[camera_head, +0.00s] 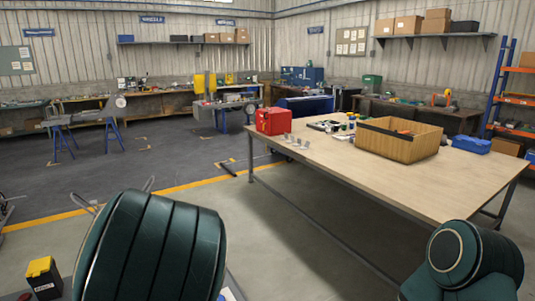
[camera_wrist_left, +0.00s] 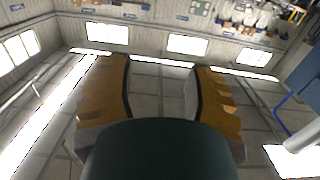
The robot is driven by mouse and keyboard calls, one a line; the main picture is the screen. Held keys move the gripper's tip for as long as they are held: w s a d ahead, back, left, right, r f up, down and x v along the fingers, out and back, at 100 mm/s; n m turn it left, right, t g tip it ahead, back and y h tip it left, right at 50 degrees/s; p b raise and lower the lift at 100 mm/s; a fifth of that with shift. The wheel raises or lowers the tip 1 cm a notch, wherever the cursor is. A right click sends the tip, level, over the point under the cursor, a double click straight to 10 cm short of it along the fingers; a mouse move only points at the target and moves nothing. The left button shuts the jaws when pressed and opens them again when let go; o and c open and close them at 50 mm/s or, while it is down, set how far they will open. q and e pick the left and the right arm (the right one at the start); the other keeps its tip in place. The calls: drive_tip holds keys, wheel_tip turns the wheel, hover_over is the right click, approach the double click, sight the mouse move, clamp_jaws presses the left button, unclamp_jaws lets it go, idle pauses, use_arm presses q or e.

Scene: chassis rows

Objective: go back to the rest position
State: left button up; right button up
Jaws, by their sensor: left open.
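My left gripper (camera_wrist_left: 163,68) shows in the left wrist view as two orange-brown fingers standing well apart. Nothing is between them, only the distant walls and bright panels. In the head view a dark green link of my left arm (camera_head: 150,248) fills the lower left, and its fingers are not visible there. A dark green link of my right arm (camera_head: 465,262) shows at the lower right. My right gripper is outside both views.
A wooden table (camera_head: 310,172) stands ahead to the right, bearing a wooden box (camera_head: 398,145), a red case (camera_head: 273,121) and a blue case (camera_head: 471,145). A yellow-topped black box (camera_head: 43,277) is at the lower left. Open floor lies left of the table.

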use_arm(q)
drive_tip(key=s+d+f+g+h, duration=0.1)
drive_tip(key=s+f+g, duration=0.1)
drive_tip(key=f, duration=0.6)
drive_tip(key=s+d+f+m+g+h, duration=0.1)
drive_tip(key=s+f+g+h, duration=0.1)
drive_tip(key=f, duration=0.7)
drive_tip(key=s+d+f+g+h, duration=0.1)
drive_tip(key=s+f+g, duration=0.2)
drive_tip(key=f, duration=0.6)
drive_tip(key=shift+s+d+f+m+g+h, duration=0.1)
drive_tip(key=shift+s+m+g+h, duration=0.1)
drive_tip(key=shift+s, duration=0.25)
drive_tip(key=shift+s+d+f+m+g+h, duration=0.1)
drive_tip(key=shift+s+m+g+h, duration=0.1)
drive_tip(key=shift+s, duration=0.25)
drive_tip(key=s+d+f+m+g+h, duration=0.1)
drive_tip(key=s+d+f+g+h, duration=0.3)
drive_tip(key=s+d+f, duration=0.35)
drive_tip(key=s+d+f+g+h, duration=0.3)
drive_tip(key=s+d+f+h, duration=0.1)
drive_tip(key=s+d, duration=0.55)
drive_tip(key=w+d+f+m+t+b, duration=0.1)
drive_tip(key=w+f+b, duration=0.4)
drive_tip(key=b, duration=0.5)
drive_tip(key=shift+w+d+m+t+h, duration=0.3)
drive_tip(key=shift+w+d+m, duration=0.3)
drive_tip(key=shift+d, duration=0.6)
drive_tip(key=shift+w+r, duration=0.1)
